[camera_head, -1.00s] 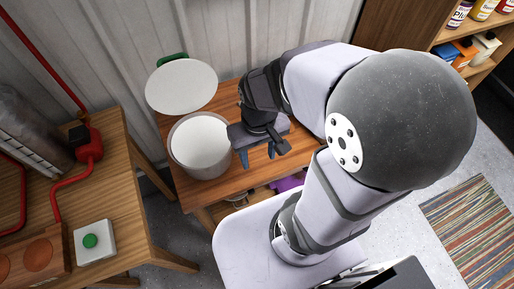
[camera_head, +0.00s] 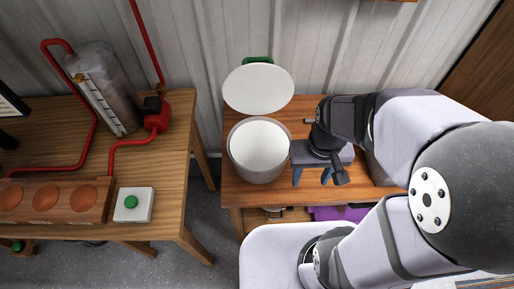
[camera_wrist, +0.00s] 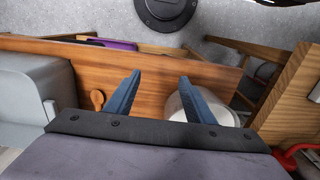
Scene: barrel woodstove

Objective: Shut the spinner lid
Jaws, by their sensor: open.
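The spinner is a pale round tub (camera_head: 258,172) on the small wooden table. Its white disc lid (camera_head: 258,88) stands raised open behind the tub's rim, with a green part (camera_head: 257,60) at its far edge. My gripper (camera_head: 312,176) is just right of the tub, fingers pointing down, open with nothing seen between them. In the wrist view, my gripper's two blue fingers (camera_wrist: 160,77) stand apart over the table. The tub (camera_wrist: 232,118) shows there behind the right finger, partly hidden; the lid cannot be made out there.
The small wooden table (camera_head: 238,196) has a lower shelf with a purple item (camera_head: 340,213). A rounded grey object (camera_wrist: 30,95) stands at left in the wrist view. Left is a workbench (camera_head: 165,190) with a green-button box (camera_head: 133,205) and red piping. A corrugated wall (camera_head: 205,60) closes the back.

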